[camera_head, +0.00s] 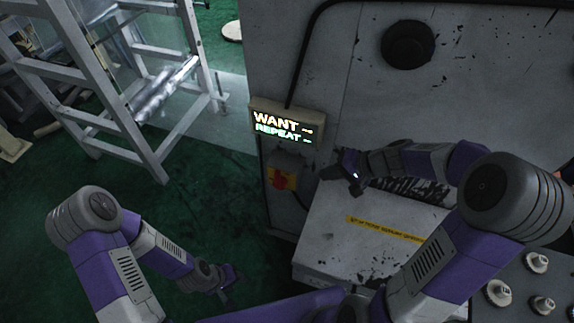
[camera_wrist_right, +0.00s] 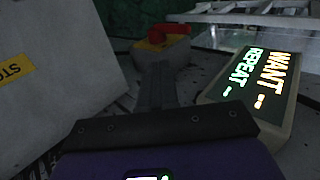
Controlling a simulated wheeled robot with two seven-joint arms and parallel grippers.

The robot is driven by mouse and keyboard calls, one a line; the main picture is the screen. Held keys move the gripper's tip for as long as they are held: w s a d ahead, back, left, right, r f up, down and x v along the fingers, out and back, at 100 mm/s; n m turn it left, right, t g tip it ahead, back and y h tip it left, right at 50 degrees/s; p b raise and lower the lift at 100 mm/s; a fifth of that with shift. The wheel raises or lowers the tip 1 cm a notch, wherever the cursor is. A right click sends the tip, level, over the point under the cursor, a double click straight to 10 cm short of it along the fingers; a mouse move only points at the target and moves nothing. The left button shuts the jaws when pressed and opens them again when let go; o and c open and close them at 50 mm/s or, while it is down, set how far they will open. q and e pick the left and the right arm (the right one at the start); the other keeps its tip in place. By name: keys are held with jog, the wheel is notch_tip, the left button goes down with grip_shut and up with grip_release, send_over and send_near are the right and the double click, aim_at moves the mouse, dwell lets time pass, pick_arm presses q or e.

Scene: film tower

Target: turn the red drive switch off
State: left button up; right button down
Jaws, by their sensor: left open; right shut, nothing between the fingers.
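The red drive switch (camera_head: 280,180) sits on a yellow plate on the grey cabinet's front, below the lit sign. In the right wrist view the red switch (camera_wrist_right: 168,31) stands on its yellow-topped grey box beyond the fingers. My right gripper (camera_head: 328,173) is shut and empty, to the right of the switch and apart from it; its fingers (camera_wrist_right: 157,72) point toward the switch box. Whether they touch it I cannot tell. My left gripper (camera_head: 232,285) is open and empty, low over the green floor, away from the switch.
A lit sign reading WANT and REPEAT (camera_head: 282,127) juts out just above the switch. The grey cabinet (camera_head: 340,90) stands behind, and a sloped grey cover (camera_head: 335,235) with a yellow label lies below my right arm. A metal frame (camera_head: 150,150) stands left. Green floor is clear between.

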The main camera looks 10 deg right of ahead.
jog(key=shift+s, duration=0.15)
jog(key=b, duration=0.2)
send_near(280, 178)
jog(key=x, duration=0.5)
jog(key=shift+d+f, duration=0.2)
jog(key=shift+f, duration=0.3)
jog(key=shift+w+a, duration=0.3)
jog(key=shift+a, duration=0.05)
